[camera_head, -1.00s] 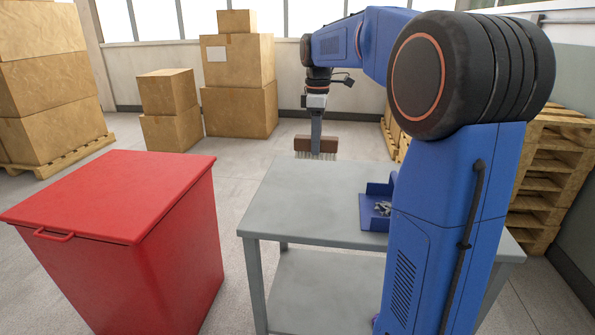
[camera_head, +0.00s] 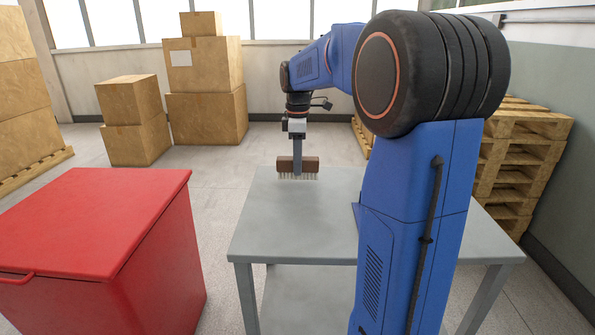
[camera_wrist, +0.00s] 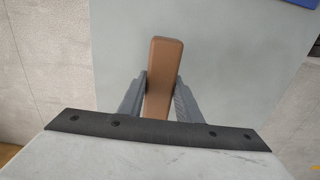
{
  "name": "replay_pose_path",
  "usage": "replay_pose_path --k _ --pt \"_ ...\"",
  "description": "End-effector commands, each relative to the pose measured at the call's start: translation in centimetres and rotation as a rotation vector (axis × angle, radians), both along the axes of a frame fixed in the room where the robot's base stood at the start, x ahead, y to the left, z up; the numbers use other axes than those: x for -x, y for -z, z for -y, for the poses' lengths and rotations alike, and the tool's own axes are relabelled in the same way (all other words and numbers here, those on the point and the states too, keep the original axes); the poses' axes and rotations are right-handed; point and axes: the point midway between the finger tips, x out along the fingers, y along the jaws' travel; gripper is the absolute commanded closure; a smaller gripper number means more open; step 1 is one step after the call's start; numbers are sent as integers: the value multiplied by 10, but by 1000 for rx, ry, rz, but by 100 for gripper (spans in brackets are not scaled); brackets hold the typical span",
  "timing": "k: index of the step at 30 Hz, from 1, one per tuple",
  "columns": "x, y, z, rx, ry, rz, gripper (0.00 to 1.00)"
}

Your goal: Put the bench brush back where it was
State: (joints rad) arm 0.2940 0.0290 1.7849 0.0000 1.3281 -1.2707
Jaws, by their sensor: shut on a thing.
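The bench brush has a brown wooden back (camera_head: 312,163) and pale bristles pointing down. My gripper (camera_head: 297,168) is shut on it and holds it level over the far left part of the grey table (camera_head: 262,240). In the head view I cannot tell whether the bristles touch the table top. In the wrist view the brush's brown back (camera_wrist: 163,70) stands between the two grey fingers of my gripper (camera_wrist: 162,95), with the table top (camera_wrist: 225,50) below.
A red lidded bin (camera_head: 95,220) stands left of the table, with a gap between. Cardboard boxes (camera_head: 205,90) stand at the back, wooden pallets (camera_head: 525,150) at the right. A blue edge (camera_wrist: 300,2) shows at the wrist view's top right. The table's visible top is clear.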

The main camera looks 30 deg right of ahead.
Motion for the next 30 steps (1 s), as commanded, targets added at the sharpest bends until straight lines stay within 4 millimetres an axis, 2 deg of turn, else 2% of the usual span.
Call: replay_pose_path --k 6,18,19,21,30 --pt "0 26 0 0 0 0 93" --pt "0 31 0 0 0 0 93" --pt "0 31 0 0 0 0 62" --pt "0 31 0 0 0 0 50" --pt "0 30 0 1 0 1 50"
